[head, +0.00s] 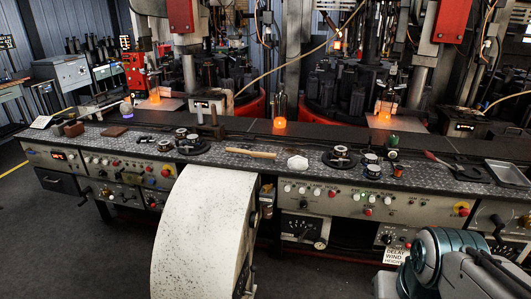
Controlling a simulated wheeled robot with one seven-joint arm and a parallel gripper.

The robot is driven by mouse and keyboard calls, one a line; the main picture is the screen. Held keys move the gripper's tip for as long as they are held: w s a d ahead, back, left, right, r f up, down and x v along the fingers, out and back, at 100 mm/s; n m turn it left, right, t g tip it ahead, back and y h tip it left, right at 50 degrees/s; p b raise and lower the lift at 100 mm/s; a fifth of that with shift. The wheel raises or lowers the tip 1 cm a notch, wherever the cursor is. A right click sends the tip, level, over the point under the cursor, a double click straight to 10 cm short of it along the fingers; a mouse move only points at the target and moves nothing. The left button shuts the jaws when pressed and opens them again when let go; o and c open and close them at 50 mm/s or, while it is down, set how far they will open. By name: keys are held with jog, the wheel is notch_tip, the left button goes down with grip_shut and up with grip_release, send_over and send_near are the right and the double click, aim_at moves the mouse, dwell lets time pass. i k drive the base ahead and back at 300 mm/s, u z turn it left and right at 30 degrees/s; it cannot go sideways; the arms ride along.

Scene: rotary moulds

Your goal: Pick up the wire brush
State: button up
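A long, light-wood tool (251,153) lies flat on the dark patterned bench top (222,158), near the middle of the head view. It looks like the wire brush, but its bristles are too small to make out. It lies roughly left to right, and nothing rests on it. A teal and grey link of my arm shows at the bottom right, well to the right of the brush and nearer to me. My gripper's fingers do not show.
A white crumpled lump (297,163) and a round dark fixture (340,156) lie right of the brush, another fixture (192,144) left. A large white curved panel (203,230) stands before the bench. Machinery with glowing orange pieces (280,122) stands behind. A metal tray (507,172) sits far right.

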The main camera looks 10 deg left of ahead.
aim_at(258, 157)
jog(key=z, duration=0.1)
jog(key=i, duration=1.15)
jog(key=u, duration=0.45)
jog(key=i, duration=1.05)
jog(key=u, duration=0.4)
